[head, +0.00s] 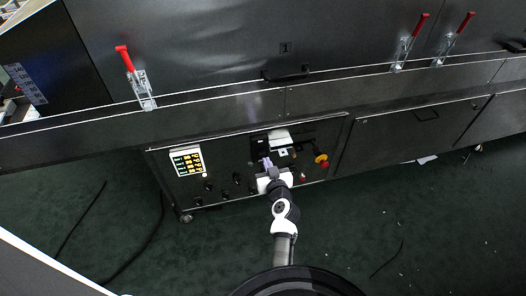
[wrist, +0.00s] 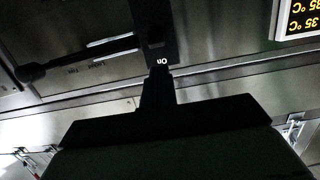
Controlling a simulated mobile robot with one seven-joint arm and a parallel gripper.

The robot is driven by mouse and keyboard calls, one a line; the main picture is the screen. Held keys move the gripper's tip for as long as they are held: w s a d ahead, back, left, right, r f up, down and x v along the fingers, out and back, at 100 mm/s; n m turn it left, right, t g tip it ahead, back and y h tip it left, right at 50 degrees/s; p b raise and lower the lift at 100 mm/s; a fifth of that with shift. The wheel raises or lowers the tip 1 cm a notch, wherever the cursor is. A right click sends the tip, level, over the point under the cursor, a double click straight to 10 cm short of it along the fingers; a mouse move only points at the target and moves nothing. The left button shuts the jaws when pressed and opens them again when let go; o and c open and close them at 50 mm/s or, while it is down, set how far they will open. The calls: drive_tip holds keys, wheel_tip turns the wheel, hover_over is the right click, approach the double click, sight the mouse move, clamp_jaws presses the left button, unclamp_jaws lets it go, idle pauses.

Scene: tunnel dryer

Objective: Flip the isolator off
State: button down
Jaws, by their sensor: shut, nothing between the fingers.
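My gripper (head: 267,163) is at the control panel (head: 222,187) on the front of the black dryer, and the arm covers part of the panel. In the wrist view my gripper (wrist: 157,74) is a dark silhouette with its fingers together and nothing held. Its tips are right at an upside-down white "On" label (wrist: 162,62). Above the label is a dark block (wrist: 156,25), which looks like the isolator. Its lever position is too dark to tell, and I cannot tell whether the fingers touch it. In the head view the isolator is not clearly distinguishable around my gripper.
A lit temperature display (head: 187,161) is on the panel's left; it also shows in the wrist view (wrist: 297,18). A red and yellow emergency stop (head: 321,160) is to the right of my gripper. Small black knobs are below the display. Red-handled clamps (head: 133,75) line the ledge above.

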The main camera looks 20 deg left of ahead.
sight(262, 152)
drive_tip(key=x, duration=0.6)
drive_tip(key=shift+w+a+p, duration=0.1)
drive_tip(key=shift+w+p, duration=0.1)
drive_tip(key=shift+p, duration=0.15)
drive_tip(key=shift+f+b, duration=0.2)
drive_tip(key=shift+b, duration=0.2)
drive_tip(key=shift+s+r, duration=0.1)
drive_tip(key=shift+s, duration=0.05)
